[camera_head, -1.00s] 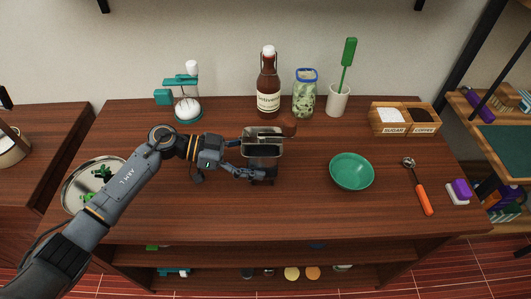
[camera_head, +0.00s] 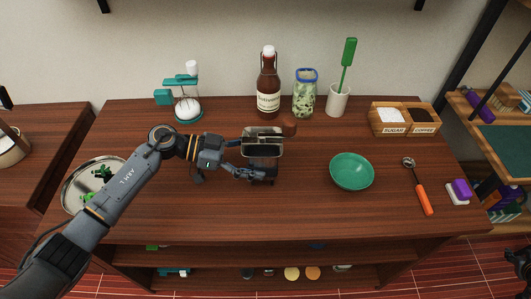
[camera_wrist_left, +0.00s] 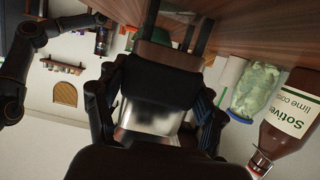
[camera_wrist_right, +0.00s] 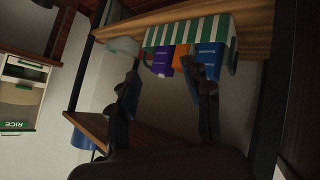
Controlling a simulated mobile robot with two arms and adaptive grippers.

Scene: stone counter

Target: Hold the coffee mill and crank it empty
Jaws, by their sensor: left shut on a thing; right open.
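The coffee mill (camera_head: 262,153) stands upright on the wooden counter, left of the green bowl. It has a metal hopper on top, and a brown crank knob (camera_head: 288,126) sticks out at its upper right. My left gripper (camera_head: 252,173) is shut on the mill's body from the left. In the left wrist view, the mill's shiny metal body (camera_wrist_left: 150,117) is between the fingers. What lies inside the hopper is too small to tell. My right gripper (camera_wrist_right: 167,88) is open and empty in the right wrist view, facing a shelf. A dark part of it shows at the head view's lower right edge.
A green bowl (camera_head: 352,171) and an orange-handled scoop (camera_head: 421,190) lie to the right. A brown bottle (camera_head: 268,85), a jar (camera_head: 305,95) and a white cup (camera_head: 338,100) stand behind the mill. The counter front of the mill is clear.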

